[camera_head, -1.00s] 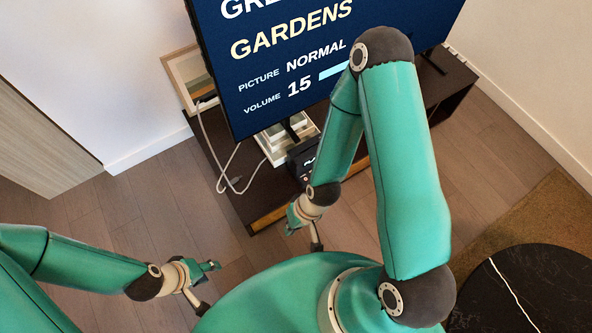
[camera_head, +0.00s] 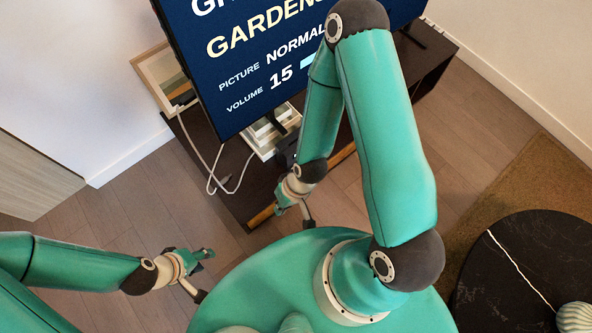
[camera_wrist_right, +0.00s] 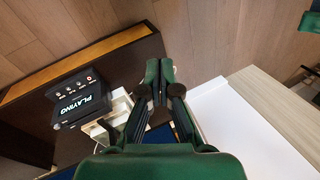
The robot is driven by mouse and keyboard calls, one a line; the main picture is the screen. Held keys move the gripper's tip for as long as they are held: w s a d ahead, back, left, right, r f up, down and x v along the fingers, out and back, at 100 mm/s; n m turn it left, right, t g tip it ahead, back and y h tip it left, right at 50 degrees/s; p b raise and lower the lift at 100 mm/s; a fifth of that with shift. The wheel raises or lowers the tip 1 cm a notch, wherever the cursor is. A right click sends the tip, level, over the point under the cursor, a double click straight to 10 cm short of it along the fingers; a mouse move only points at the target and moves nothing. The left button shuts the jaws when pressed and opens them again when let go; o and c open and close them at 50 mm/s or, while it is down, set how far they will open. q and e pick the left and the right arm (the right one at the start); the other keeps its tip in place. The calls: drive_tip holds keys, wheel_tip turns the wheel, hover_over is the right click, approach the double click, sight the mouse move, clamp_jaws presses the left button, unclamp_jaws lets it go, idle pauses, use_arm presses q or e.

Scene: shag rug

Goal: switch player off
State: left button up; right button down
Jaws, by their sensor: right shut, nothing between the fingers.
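The player (camera_wrist_right: 78,96) is a small black box in the right wrist view, left of the fingers. Its display reads "PLAYING", and a row of small controls with one red mark runs along its panel. In the head view only a dark part of it (camera_head: 286,153) shows; my right arm covers the rest. My right gripper (camera_wrist_right: 158,84) is shut and empty, to the right of the player and apart from it. In the head view it (camera_head: 290,204) hangs in front of the stand. My left gripper (camera_head: 205,275) is away at the lower left; its finger gap is unclear.
A dark low stand (camera_head: 232,198) carries a large screen (camera_head: 225,70) showing "GARDENS" and volume 15. White cables (camera_head: 212,180) hang at the stand's left. A picture frame (camera_head: 160,75) leans behind. A black round table (camera_head: 520,265) is at right. Wood floor (camera_head: 130,225) is open at left.

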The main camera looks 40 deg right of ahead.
drive_tip(key=w+d+f+n+t+b, duration=0.2)
drive_tip(key=w+d+f+n+b, duration=0.1)
drive_tip(key=w+f+b, duration=0.3)
drive_tip(key=w+d+f+n+t+b, duration=0.2)
drive_tip(key=w+d+f+n+b, duration=0.15)
drive_tip(key=f+b, duration=0.45)
drive_tip(key=n+t+h+b, duration=0.1)
drive_tip(key=n+t+b, duration=0.3)
drive_tip(key=n+b, duration=0.75)
approach(291, 157)
drive_tip(key=w+f+m+b, duration=0.1)
drive_tip(key=m, duration=0.1)
drive_tip(key=w+a+f+m+b, duration=0.1)
drive_tip(key=w+m+b, duration=0.1)
drive_tip(key=shift+a+f, duration=0.2)
drive_tip(key=shift+f, duration=0.2)
drive_tip(key=shift+r, duration=0.1)
wheel_tip(291, 157, down, 8)
drive_tip(key=b, duration=0.5)
drive_tip(key=shift+r, duration=0.1)
drive_tip(key=shift+f+b, duration=0.55)
drive_tip(key=shift+b, duration=0.05)
drive_tip(key=shift+f+b, duration=0.35)
drive_tip(key=shift+b, duration=0.2)
